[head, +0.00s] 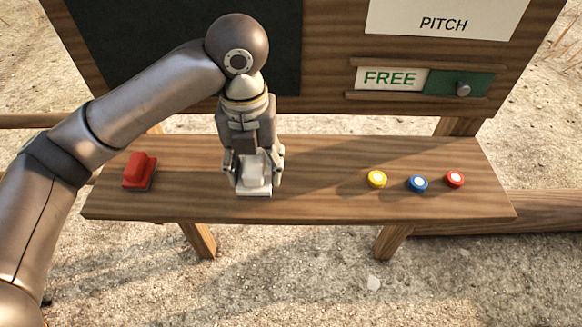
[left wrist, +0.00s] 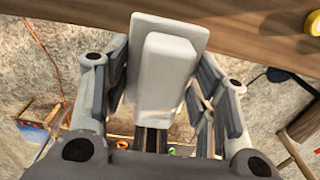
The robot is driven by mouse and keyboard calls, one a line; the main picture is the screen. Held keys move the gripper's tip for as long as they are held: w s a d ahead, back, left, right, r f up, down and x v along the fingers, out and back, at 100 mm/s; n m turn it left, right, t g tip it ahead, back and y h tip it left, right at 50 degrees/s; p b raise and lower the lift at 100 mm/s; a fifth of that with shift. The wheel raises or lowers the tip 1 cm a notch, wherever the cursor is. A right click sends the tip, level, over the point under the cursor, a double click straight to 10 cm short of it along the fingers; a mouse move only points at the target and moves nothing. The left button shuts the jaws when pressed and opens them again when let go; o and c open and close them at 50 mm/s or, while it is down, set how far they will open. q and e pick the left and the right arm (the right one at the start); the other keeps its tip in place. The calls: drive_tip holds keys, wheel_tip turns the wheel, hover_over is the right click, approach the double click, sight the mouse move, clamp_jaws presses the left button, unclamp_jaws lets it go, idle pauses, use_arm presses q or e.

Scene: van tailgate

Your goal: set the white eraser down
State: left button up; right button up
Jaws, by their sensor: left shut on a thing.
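The white eraser (head: 254,171) is a pale block on a flat plate. My left gripper (head: 253,180) points down and is shut on it, with one finger on each side. In the head view the eraser appears over the front half of the wooden shelf (head: 320,190), left of its middle. In the left wrist view the eraser (left wrist: 166,68) sits between the fingers, and the shelf edge shows behind its far end. I cannot tell whether the eraser touches the shelf. My right gripper is in neither view.
A red eraser (head: 139,171) lies on the shelf's left end. Yellow (head: 377,179), blue (head: 418,184) and red (head: 455,179) round pieces lie at the right. The shelf is bare between gripper and yellow piece. Behind stands a board with a FREE sign (head: 391,78) and green slider (head: 445,84).

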use_arm(q)
drive_tip(key=w+d+f+p, duration=0.1)
drive_tip(key=w+d+f, duration=0.2)
drive_tip(key=w, duration=0.3)
drive_tip(key=p, duration=0.1)
hover_over(286, 174)
drive_tip(key=s, duration=0.1)
drive_tip(key=f, duration=0.4)
drive_tip(key=shift+s+a+f, duration=0.1)
drive_tip(key=shift+a+f, duration=0.05)
drive_tip(key=shift+a, duration=0.05)
drive_tip(key=shift+w+d+f, duration=0.25)
drive_tip(key=shift+w+f, duration=0.3)
drive_tip(key=shift+f, duration=0.35)
drive_tip(key=shift+f+p, duration=0.4)
drive_tip(key=shift+f, duration=1)
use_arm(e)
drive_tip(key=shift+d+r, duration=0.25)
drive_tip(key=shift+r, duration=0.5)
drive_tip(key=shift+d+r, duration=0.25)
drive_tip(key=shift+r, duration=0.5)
use_arm(q)
drive_tip(key=shift+f, duration=0.1)
drive_tip(key=o, duration=0.9)
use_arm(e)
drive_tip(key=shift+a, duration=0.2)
